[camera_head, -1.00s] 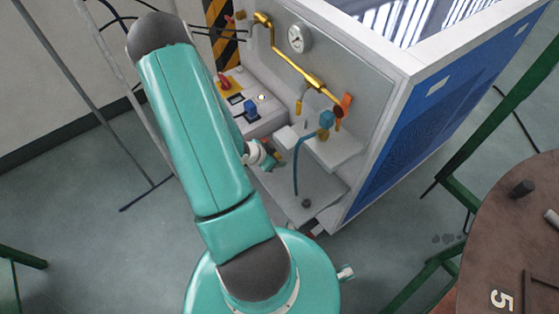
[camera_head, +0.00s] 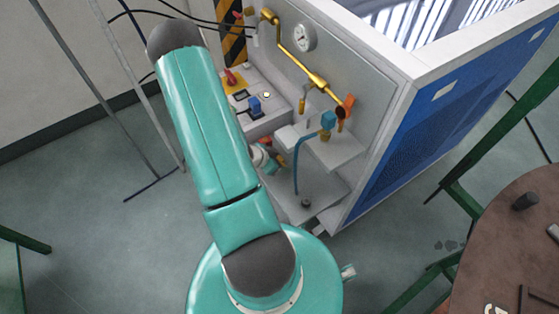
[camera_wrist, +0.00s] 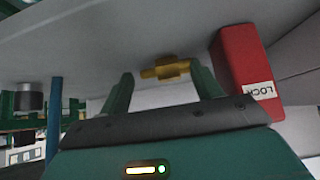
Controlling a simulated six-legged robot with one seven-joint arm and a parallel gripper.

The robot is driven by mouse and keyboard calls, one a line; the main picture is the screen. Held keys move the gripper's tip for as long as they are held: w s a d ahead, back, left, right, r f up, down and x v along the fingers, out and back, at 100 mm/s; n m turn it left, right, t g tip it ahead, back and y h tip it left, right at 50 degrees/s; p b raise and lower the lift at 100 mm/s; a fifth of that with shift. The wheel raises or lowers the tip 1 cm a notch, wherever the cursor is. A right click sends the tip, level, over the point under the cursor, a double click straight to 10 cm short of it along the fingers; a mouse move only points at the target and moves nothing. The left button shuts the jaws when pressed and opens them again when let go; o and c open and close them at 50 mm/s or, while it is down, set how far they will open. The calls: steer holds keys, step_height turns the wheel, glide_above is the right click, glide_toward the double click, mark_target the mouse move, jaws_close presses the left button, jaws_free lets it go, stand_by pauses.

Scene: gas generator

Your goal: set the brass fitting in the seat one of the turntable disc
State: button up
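A small brass fitting (camera_wrist: 166,68) shows in the wrist view against a pale grey surface. My gripper (camera_wrist: 163,80) has its two green fingers spread on either side of the fitting. A narrow gap shows at the left finger; the right finger appears close to the fitting, and contact cannot be told. In the head view, my gripper is partly hidden by my arm, low beside the cabinet's open front. A brown round disc (camera_head: 510,240), likely the turntable disc, is at the right edge, with a dark peg and part of a white numeral. Seat one cannot be identified.
A red block marked LOCK (camera_wrist: 245,62) stands close to my right finger. A blue hose (camera_head: 296,168) hangs in front of the cabinet shelf (camera_head: 340,150). Yellow piping (camera_head: 295,55) runs along the panel. A green frame (camera_head: 470,160) stands between cabinet and disc.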

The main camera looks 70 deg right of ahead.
steer(key=shift+w+r, duration=0.1)
steer(key=shift+r, duration=0.2)
steer(key=v, duration=1.1)
steer(key=shift+w+a+r, duration=0.15)
steer(key=shift+a, duration=0.15)
